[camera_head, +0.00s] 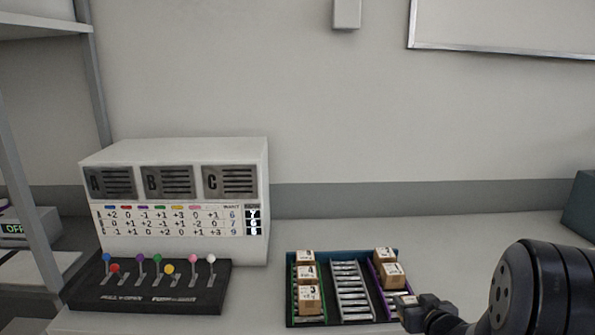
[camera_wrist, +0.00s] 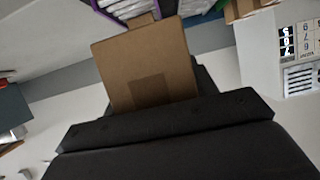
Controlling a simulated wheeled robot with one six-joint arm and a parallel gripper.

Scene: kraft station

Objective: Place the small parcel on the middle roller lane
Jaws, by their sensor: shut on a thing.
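My gripper (camera_head: 413,311) is shut on the small parcel (camera_head: 404,300), a brown cardboard box, at the front right corner of the roller tray. In the wrist view the same parcel (camera_wrist: 145,65) fills the space between my dark jaws. The middle roller lane (camera_head: 350,288) has grey rails and bare rollers, with no parcel on it. The held parcel is to the right of this lane, close to the front end of the purple lane. I cannot tell whether it touches the tray.
The green left lane (camera_head: 294,296) holds several parcels (camera_head: 309,299). The purple right lane (camera_head: 377,276) holds parcels (camera_head: 392,273) towards the back. A white panel (camera_head: 180,205) with a number table and a black lever box (camera_head: 150,290) stand to the left.

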